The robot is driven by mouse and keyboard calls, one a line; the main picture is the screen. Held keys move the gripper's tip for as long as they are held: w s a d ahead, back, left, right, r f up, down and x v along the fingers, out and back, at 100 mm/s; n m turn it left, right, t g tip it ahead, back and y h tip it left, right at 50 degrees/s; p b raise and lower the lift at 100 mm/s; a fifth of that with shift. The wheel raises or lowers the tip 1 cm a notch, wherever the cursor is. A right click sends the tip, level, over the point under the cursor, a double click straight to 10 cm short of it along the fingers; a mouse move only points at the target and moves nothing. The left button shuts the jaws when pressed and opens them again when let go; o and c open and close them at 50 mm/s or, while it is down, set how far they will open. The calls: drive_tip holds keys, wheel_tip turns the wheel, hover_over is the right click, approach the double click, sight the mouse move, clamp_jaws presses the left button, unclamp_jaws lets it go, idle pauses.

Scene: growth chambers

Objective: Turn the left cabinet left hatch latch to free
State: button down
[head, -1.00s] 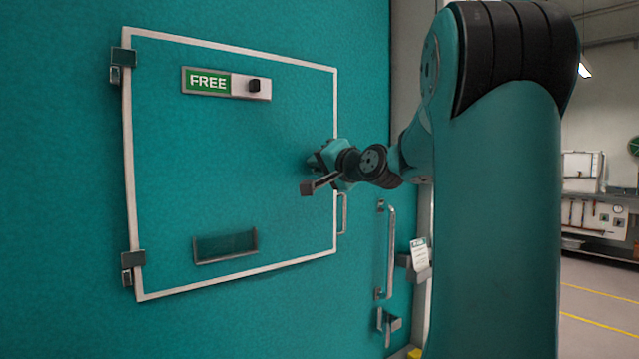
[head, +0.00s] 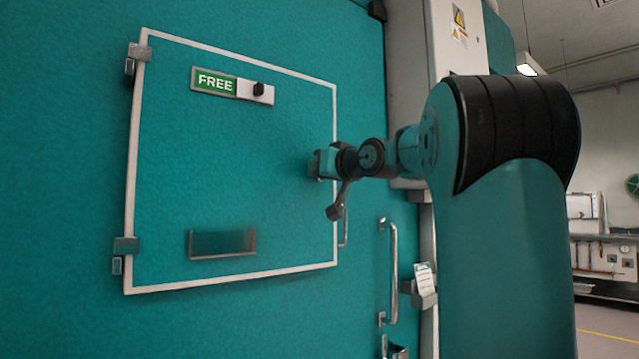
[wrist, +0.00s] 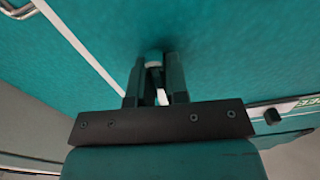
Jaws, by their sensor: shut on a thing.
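The left hatch (head: 170,165) is a teal panel with a pale frame, shut flush in the teal cabinet wall. My gripper (head: 316,164) is at the hatch's right edge, above the hatch's bar handle (head: 343,225). In the wrist view, my gripper (wrist: 154,68) has both fingers closed around a small grey-and-white piece (wrist: 153,57) against the teal face, which appears to be the latch. The fingers hide most of it, so its angle cannot be told. A sign on the hatch (head: 215,81) reads FREE in white on green, beside a black knob (head: 259,89).
Two hinges (head: 126,246) sit on the hatch's left side. A tall bar handle (head: 393,270) and a holder with a white card (head: 424,282) stand to the lower right. Open floor shows at far right.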

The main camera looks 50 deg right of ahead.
drive_tip(key=shift+n+b, duration=0.45)
drive_tip(key=shift+n, duration=0.15)
drive_tip(key=c, duration=1.1)
unclamp_jaws()
